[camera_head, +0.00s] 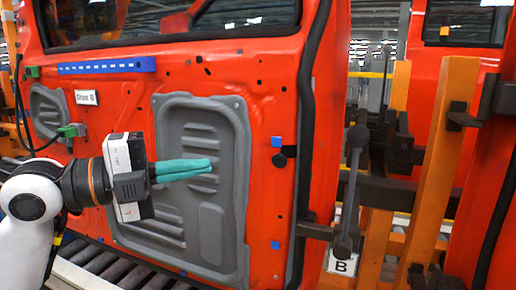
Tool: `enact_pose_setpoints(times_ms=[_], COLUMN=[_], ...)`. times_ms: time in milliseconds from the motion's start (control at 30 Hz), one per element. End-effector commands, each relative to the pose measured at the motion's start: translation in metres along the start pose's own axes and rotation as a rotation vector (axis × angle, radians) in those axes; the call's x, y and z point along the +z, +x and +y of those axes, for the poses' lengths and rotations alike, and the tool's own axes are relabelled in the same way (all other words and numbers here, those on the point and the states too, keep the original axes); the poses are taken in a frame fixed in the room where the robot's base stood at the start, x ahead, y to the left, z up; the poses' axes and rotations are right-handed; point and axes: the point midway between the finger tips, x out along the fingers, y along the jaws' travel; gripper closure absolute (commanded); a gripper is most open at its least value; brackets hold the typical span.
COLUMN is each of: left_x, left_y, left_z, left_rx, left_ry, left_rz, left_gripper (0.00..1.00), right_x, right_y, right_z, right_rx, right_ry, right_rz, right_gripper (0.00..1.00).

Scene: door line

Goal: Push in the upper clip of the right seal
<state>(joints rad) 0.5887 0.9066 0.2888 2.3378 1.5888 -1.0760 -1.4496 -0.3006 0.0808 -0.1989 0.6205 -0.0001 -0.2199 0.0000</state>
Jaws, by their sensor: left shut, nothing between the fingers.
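My left gripper (205,168) is shut and empty, with its teal fingers together and pointing right. In the picture its tips lie over the large grey panel (218,205) on the orange door (262,90). I cannot tell the gap to the door. A small blue upper clip (276,141) is right of the fingertips and a little higher. A second blue clip (275,245) is well below it. A black seal strip (306,100) runs down the door's right edge. I cannot tell how deep the clips sit. My right gripper is out of view.
A blue bar (107,66) and a green connector (70,131) are on the door's left part. A black round part (279,160) sits just under the upper clip. An orange post (440,160) and black clamps stand at right. Rollers (105,264) run below the door.

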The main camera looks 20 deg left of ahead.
Motion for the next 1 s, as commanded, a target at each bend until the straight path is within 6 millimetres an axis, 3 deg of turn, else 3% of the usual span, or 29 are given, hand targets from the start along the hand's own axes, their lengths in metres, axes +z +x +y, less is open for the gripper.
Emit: enact_pose_setpoints(times_ms=[433,500,700,1000], left_x=[0.002,-0.007,-0.024,-0.028], left_y=[0.090,0.099,0.114,0.118], left_z=[0.006,0.005,0.002,0.000], left_rx=[0.003,0.002,0.001,0.000], left_ry=[-0.004,-0.006,-0.003,-0.001], left_rz=[-0.006,-0.001,0.000,0.000], left_gripper=[1.00,1.00,1.00,1.00], right_x=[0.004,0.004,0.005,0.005], right_y=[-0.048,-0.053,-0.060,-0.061], right_z=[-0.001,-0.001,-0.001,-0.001], right_rx=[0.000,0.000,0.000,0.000], right_ry=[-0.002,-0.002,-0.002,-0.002], right_rz=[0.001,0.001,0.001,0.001], right_gripper=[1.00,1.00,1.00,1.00])
